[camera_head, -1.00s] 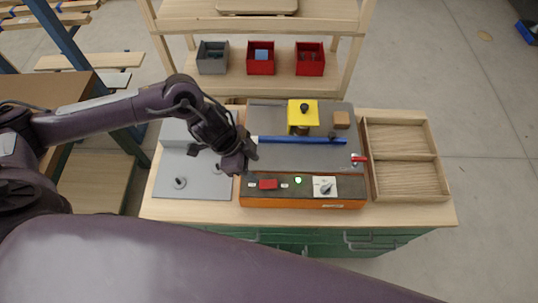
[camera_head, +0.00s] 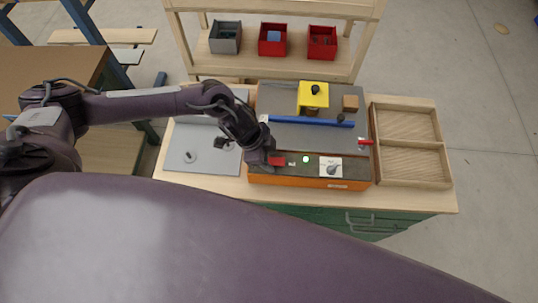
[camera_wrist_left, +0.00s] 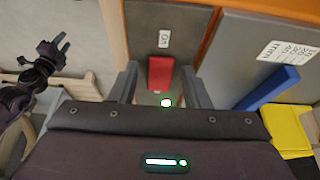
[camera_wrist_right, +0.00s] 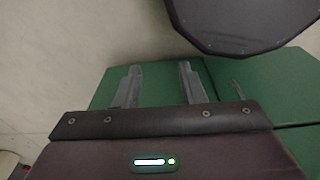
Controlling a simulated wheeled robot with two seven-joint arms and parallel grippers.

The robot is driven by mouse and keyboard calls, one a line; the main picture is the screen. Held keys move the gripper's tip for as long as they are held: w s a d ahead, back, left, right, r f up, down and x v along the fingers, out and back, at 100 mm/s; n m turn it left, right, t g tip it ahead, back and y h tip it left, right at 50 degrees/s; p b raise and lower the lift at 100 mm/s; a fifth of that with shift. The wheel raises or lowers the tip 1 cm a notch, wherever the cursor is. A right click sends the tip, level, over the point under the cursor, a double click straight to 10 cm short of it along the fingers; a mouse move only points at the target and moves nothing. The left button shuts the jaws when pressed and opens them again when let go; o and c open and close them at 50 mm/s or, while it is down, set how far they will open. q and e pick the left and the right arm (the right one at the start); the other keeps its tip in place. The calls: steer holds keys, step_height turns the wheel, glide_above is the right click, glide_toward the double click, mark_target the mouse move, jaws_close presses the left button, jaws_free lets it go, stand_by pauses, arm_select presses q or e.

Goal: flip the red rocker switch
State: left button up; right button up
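The red rocker switch (camera_head: 277,160) sits on the dark front panel of the orange-edged machine (camera_head: 300,184). In the left wrist view the red rocker (camera_wrist_left: 161,73) shows between the two fingers, with an "On" label (camera_wrist_left: 164,39) beyond it. My left gripper (camera_head: 268,156) is over the left end of the panel, pointing down at the switch. In its own wrist view the left gripper (camera_wrist_left: 160,82) is open and empty; I cannot tell whether it touches the switch. My right gripper (camera_wrist_right: 158,77) is open and empty, facing a green cabinet (camera_wrist_right: 150,95).
A green lamp (camera_head: 306,159) and a grey knob (camera_head: 332,169) lie right of the switch. A blue bar (camera_head: 310,122), a yellow block (camera_head: 313,95) and a red-handled lever (camera_head: 365,142) are on the machine. A wooden tray (camera_head: 409,145) stands at right, a grey plate (camera_head: 205,155) at left.

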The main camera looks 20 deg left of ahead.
arm_select(q)
steer(key=c, duration=0.8)
steer(key=d+r+y+p, duration=0.1)
steer(key=p, duration=0.3)
steer(key=shift+w+g+y, duration=0.1)
steer(key=shift+g+y, duration=0.2)
steer(key=shift+y, duration=0.1)
steer(key=shift+f+y, duration=0.2)
steer(key=shift+y, duration=0.2)
steer(key=shift+w+d+f+y, duration=0.1)
steer(key=shift+y, duration=0.5)
arm_select(e)
steer(key=r, duration=0.1)
steer(key=s+r, duration=0.1)
steer(key=r, duration=0.1)
steer(key=shift+s+a+r, duration=0.2)
steer(key=shift+s+r, duration=0.05)
steer(key=shift+r, duration=0.1)
arm_select(q)
steer(key=shift+g, duration=0.3)
steer(key=o, duration=1)
arm_select(e)
steer(key=shift+d, duration=0.25)
